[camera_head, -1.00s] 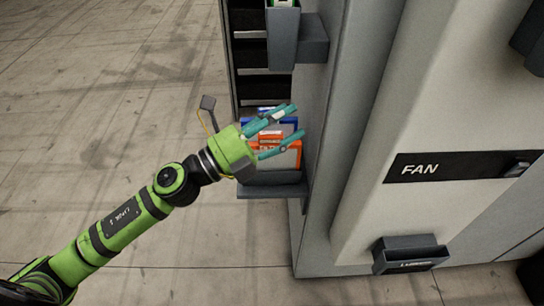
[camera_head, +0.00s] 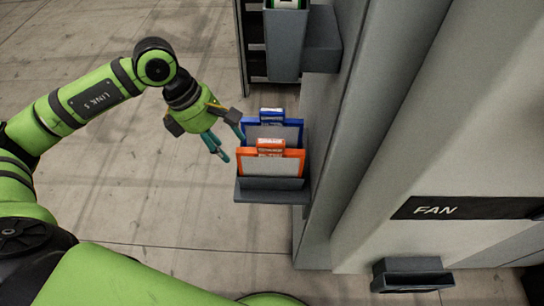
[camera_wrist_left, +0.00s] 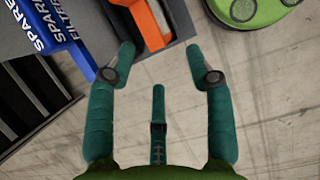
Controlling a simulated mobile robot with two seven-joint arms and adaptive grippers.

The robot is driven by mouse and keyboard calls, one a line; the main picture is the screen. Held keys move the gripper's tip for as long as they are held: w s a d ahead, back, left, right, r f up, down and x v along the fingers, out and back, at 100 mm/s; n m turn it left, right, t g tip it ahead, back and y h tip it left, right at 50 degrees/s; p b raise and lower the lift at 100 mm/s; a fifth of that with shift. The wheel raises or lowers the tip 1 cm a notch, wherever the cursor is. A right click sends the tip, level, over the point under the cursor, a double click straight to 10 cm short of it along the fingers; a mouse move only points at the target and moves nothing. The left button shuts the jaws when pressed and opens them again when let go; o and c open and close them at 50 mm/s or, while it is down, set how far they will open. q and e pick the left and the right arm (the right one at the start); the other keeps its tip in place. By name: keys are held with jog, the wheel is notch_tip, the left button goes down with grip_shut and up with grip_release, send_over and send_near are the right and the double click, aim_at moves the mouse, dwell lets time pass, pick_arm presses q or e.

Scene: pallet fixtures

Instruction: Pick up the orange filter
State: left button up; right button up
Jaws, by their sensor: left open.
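The orange filter (camera_head: 270,154) stands upright in a grey holder (camera_head: 272,190) on the side of the cabinet, in front of a blue filter (camera_head: 272,120). Its lower part is hidden by the holder. My left gripper (camera_head: 231,148) is open and empty, just left of the filters and apart from the orange one in the head view. In the left wrist view, part of the orange filter (camera_wrist_left: 150,26) shows beyond the open fingers (camera_wrist_left: 161,52). The blue filter (camera_wrist_left: 55,28), with the word SPARE, lies to its left there. My right gripper is not in view.
The tall grey cabinet (camera_head: 335,150) stands close to the right of the holder, with a FAN label (camera_head: 440,208) and a small grey bracket (camera_head: 410,275) below. Another grey holder (camera_head: 285,45) hangs above. Bare floor lies open to the left.

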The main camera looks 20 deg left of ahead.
aim_at(275, 155)
pick_arm(q)
jog(key=d+p, duration=0.1)
jog(key=d, duration=0.1)
jog(key=w+d, duration=0.1)
jog(key=d, duration=0.1)
jog(key=d+p, duration=0.1)
jog(key=d, duration=0.1)
jog(key=shift+w+r+p, duration=0.3)
jog(key=shift+w, duration=0.1)
jog(key=d, duration=0.2)
jog(key=p, duration=0.1)
jog(key=shift+w+d+f, duration=0.35)
jog(key=shift+d+f, duration=0.05)
jog(key=p+x, duration=0.1)
jog(key=x, duration=0.3)
jog(key=shift+w+d+f+p, duration=0.1)
jog(key=shift+f+p, duration=0.05)
jog(key=shift+p, duration=0.15)
jog(key=shift+f, duration=0.25)
grip_shut()
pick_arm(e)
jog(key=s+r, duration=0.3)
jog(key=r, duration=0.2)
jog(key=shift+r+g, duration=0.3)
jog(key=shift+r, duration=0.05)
